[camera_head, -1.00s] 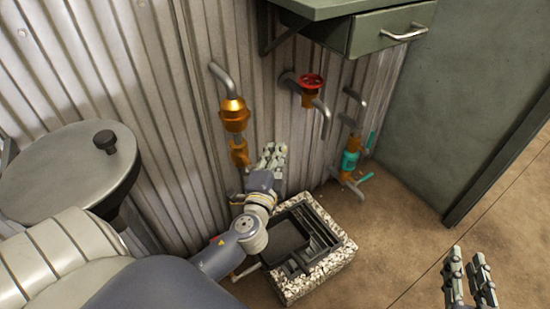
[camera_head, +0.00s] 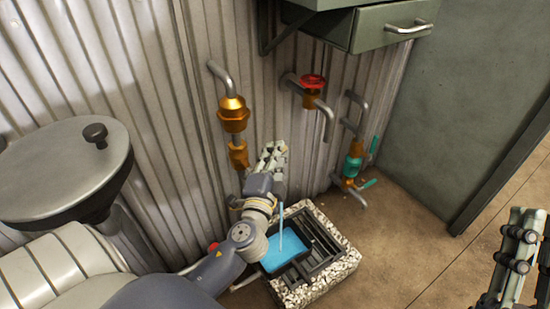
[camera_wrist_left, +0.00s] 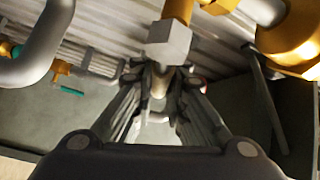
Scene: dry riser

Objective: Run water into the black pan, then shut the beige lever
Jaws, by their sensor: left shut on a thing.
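The black pan (camera_head: 309,246) sits in the stone-edged basin (camera_head: 345,262) on the floor by the wall. Blue water (camera_head: 285,258) covers its bottom, and a thin stream (camera_head: 281,226) falls into it from beside my left gripper. My left gripper (camera_head: 273,160) is at the pipe above the basin, its fingers closed. In the left wrist view the beige lever (camera_wrist_left: 159,96) shows between its fingertips; in the head view the fingers hide it. My right gripper (camera_head: 520,250) is at the lower right edge, away from the taps; its opening is unclear.
An orange-fitted pipe (camera_head: 233,115) runs down the corrugated wall. To its right are a red-wheel tap (camera_head: 313,84) and a tap with teal levers (camera_head: 353,165). A drawer unit (camera_head: 385,28) overhangs them. A round metal lid (camera_head: 65,170) stands left.

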